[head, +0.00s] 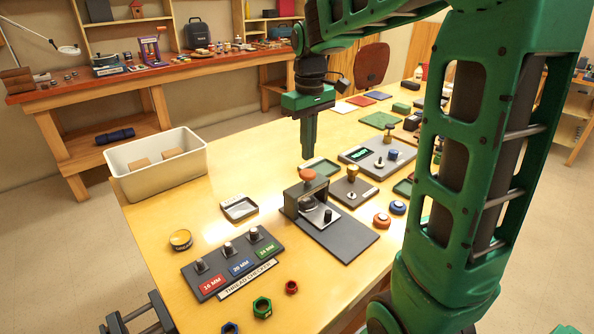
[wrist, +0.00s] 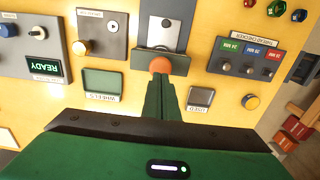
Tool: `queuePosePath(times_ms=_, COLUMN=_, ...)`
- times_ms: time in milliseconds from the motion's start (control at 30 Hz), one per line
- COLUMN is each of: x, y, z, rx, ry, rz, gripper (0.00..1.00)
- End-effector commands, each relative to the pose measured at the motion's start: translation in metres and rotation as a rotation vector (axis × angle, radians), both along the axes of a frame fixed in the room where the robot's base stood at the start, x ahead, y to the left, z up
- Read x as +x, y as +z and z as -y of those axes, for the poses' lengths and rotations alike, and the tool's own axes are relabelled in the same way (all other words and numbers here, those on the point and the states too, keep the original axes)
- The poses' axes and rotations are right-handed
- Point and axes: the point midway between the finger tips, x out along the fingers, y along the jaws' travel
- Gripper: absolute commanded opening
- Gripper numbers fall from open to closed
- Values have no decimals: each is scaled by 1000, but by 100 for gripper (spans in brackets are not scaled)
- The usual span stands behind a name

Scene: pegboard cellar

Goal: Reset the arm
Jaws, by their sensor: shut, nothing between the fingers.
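My arm is green and rises at the right of the head view, bending over the table. My gripper (head: 308,143) points down above the table, behind the grey press-like device with an orange knob (head: 307,175). Its fingers are together and hold nothing. In the wrist view the shut fingers (wrist: 163,85) reach toward the orange knob (wrist: 160,65). I cannot tell from this view how far apart they are in height.
The yellow table (head: 270,280) holds a thread checker board (head: 232,265), a grey console (head: 377,155), small trays and coloured rings. A white bin (head: 155,185) stands at its left edge. A wooden workbench (head: 170,75) is behind.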

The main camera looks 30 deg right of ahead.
Motion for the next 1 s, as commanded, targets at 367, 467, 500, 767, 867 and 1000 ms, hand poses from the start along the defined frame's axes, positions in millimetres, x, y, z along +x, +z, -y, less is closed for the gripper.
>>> queuePosePath(times_ms=367, x=-25, y=0, z=9, rx=-8, ry=-69, rz=2, gripper=0)
queuePosePath(times_ms=467, x=-62, y=-3, z=20, rx=-15, ry=-170, rz=2, gripper=0)
queuePosePath(times_ms=500, x=-80, y=-6, z=25, rx=-18, ry=-222, rz=1, gripper=0)
queuePosePath(times_ms=767, x=-199, y=-36, z=41, rx=-13, ry=-551, rz=0, gripper=0)
queuePosePath(times_ms=867, x=-233, y=-49, z=41, rx=-4, ry=-643, rz=-2, gripper=0)
queuePosePath(times_ms=1000, x=-261, y=-63, z=39, rx=4, ry=-723, rz=-5, gripper=0)
